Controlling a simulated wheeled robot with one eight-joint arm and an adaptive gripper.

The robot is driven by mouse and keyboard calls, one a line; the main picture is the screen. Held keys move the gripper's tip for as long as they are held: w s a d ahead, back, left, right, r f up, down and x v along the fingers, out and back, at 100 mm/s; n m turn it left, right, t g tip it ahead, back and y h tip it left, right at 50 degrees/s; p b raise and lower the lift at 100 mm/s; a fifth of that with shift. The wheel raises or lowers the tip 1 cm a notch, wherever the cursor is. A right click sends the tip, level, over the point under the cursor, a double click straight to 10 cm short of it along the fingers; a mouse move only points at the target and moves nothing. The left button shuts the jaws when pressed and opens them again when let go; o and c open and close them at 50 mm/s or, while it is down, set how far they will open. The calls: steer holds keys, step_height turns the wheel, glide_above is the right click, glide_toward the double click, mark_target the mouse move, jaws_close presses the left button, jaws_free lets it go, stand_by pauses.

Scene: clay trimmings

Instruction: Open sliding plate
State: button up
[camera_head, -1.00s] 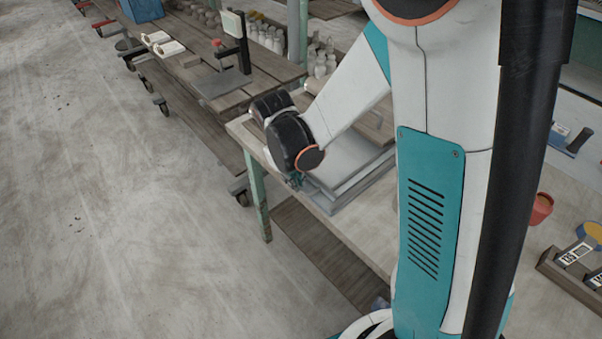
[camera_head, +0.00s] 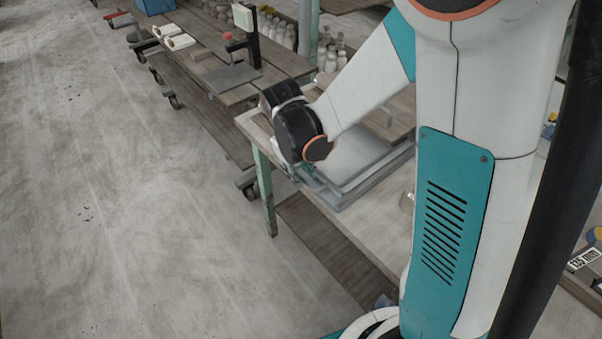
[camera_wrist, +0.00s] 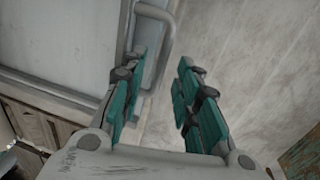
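The sliding plate (camera_head: 357,152) is a pale grey flat panel in a grey frame on the wooden table. Its light surface fills the upper left of the wrist view (camera_wrist: 65,35). A grey bent-bar handle (camera_wrist: 163,55) stands at its edge. My gripper (camera_wrist: 164,62) has teal fingers spread apart. The handle bar shows between them, nearer the left finger; I cannot tell whether they touch. In the head view the gripper shows only as a small teal part below my black wrist, at the plate's left edge. My wrist hides part of the plate.
The wooden table (camera_head: 382,222) has a green leg (camera_head: 264,190) at its left corner. A second bench behind holds a grey board (camera_head: 228,77), a stand and several bottles (camera_head: 277,38). The concrete floor (camera_head: 120,200) at left is open.

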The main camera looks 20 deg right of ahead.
step_height(320, 180, up, 10)
steer(key=a, duration=0.2)
steer(key=shift+s+r, duration=0.25)
steer(key=shift+s, duration=0.2)
